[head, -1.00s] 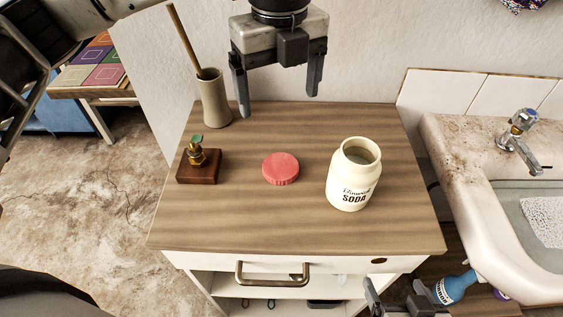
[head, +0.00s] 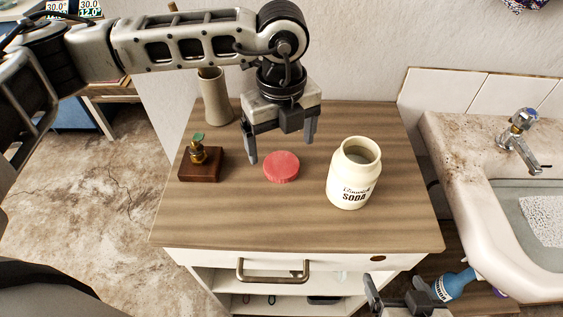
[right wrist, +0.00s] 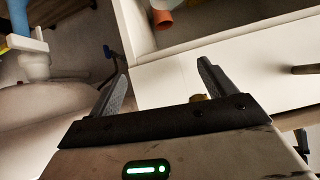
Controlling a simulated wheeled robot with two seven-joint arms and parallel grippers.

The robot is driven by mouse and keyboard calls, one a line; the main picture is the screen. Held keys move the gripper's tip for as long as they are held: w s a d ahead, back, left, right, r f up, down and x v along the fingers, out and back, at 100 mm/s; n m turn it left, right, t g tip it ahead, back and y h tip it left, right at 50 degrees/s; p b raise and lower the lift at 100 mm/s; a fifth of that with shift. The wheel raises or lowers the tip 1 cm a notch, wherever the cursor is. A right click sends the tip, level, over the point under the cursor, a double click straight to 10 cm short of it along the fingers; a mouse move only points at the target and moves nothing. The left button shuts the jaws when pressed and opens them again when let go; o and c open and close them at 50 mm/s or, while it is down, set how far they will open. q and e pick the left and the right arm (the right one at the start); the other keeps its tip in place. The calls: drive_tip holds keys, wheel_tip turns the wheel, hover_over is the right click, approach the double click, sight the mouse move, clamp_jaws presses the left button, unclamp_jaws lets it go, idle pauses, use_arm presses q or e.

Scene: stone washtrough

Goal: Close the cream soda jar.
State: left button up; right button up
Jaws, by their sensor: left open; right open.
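The cream soda jar (head: 351,178) stands upright on the right part of the wooden cabinet top, its mouth open with no lid on it. A round red lid (head: 281,167) lies flat on the wood to the left of the jar. My left gripper (head: 281,151) is open and empty, pointing down above and just behind the red lid. My right gripper (head: 393,290) is low in front of the cabinet, below the top's front edge. In the right wrist view it (right wrist: 163,82) is open with nothing between its fingers.
A brown block with a brass fitting (head: 200,160) stands left of the lid. A beige vase (head: 216,98) stands at the back left, partly behind my left arm. A stone sink with a tap (head: 522,128) is on the right. The front of the cabinet top (head: 270,220) is clear.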

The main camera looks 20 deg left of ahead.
sight(281, 163)
use_arm(q)
drive_tip(key=f, duration=0.2)
drive_tip(key=f+p, duration=0.1)
drive_tip(key=f, duration=0.2)
drive_tip(key=shift+w+a+f, duration=0.1)
drive_tip(key=shift+w, duration=0.1)
drive_tip(key=c, duration=1)
